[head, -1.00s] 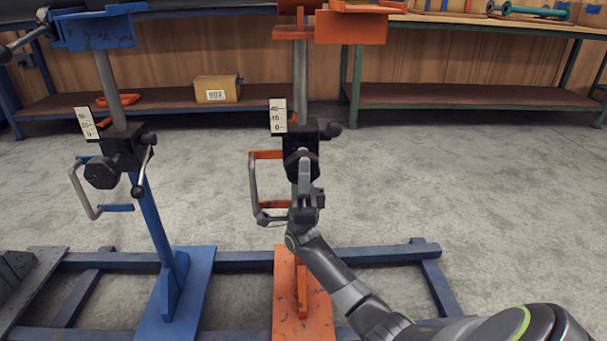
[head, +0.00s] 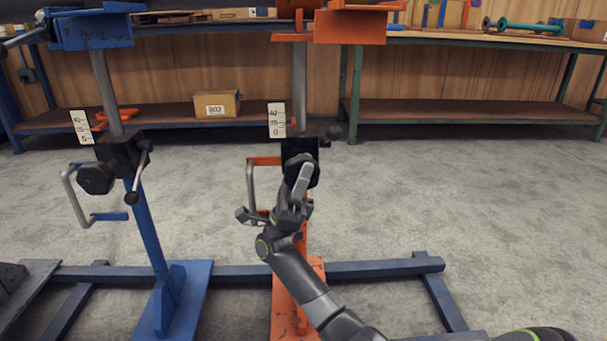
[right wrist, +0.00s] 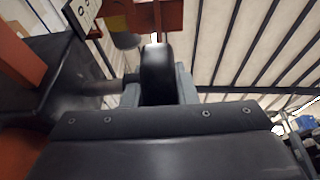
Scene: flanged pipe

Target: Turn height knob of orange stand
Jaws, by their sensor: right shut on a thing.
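The orange stand (head: 285,297) stands in the middle of the head view, with a grey post (head: 299,78) rising from a black clamp block (head: 318,141) to an orange top. A white height scale (head: 276,119) is beside the post. The black height knob (head: 290,148) is on the front of the block, partly hidden by my right gripper (head: 303,178). In the right wrist view the knob (right wrist: 156,72) sits between the fingers of my right gripper (right wrist: 157,92), which is shut on it. My left gripper is not in view.
A blue stand (head: 160,230) with its own knob and handle stands to the left. An orange-and-grey crank handle (head: 250,185) is close left of my gripper. A blue floor frame (head: 380,269) runs under both stands. Benches stand behind; the floor to the right is clear.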

